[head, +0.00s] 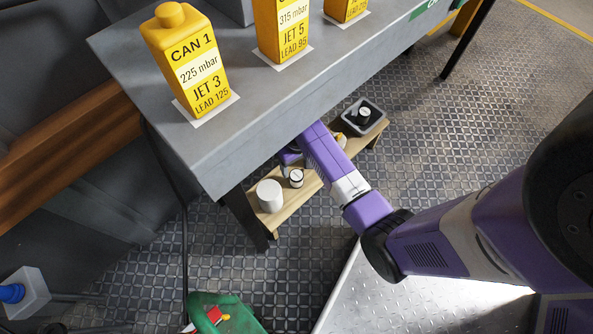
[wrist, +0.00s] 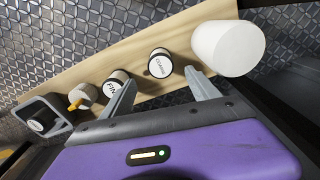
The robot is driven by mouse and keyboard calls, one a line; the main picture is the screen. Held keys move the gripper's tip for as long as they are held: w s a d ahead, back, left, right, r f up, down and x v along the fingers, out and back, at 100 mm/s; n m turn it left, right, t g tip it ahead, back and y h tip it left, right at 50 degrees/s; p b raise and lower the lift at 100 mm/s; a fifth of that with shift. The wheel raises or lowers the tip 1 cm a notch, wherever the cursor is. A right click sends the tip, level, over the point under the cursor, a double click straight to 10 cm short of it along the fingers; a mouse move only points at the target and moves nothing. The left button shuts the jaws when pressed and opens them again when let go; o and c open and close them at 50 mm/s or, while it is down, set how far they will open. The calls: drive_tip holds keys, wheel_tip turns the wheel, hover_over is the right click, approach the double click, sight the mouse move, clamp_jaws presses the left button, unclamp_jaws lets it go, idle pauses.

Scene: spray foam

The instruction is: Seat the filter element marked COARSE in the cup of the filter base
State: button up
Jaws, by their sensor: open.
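The COARSE filter element (wrist: 160,64), a short white cylinder with a dark band and labelled top, stands upright on a wooden shelf board. It also shows in the head view (head: 296,177). My gripper (wrist: 160,78) is open and empty, its fingertips on either side of the near part of COARSE in the picture; I cannot tell if they touch it. A similar element (wrist: 114,83) whose label begins FIN stands to the left, partly behind the left finger. A small pale cylinder with an orange part (wrist: 82,95) stands further left; I cannot tell whether it is the filter base.
A plain white cylinder (wrist: 229,48) stands right of COARSE. A grey tray (head: 378,128) holding a dark, white-topped round piece is at the board's other end. The grey table (head: 255,100) with yellow cans overhangs the low wooden board (head: 287,212).

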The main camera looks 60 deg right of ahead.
sight(296, 174)
drive_tip(key=shift+s+f, duration=0.15)
drive_tip(key=shift+f+b, duration=0.65)
drive_tip(key=shift+f, duration=0.3)
drive_tip(key=f+b, duration=0.3)
drive_tip(key=f, duration=0.2)
drive_tip(key=shift+w+a+f+b, duration=0.1)
drive_tip(key=shift+w+f+b, duration=0.1)
drive_tip(key=shift+f+b, duration=0.15)
drive_tip(key=shift+r, duration=0.15)
drive_tip(key=c, duration=1.5)
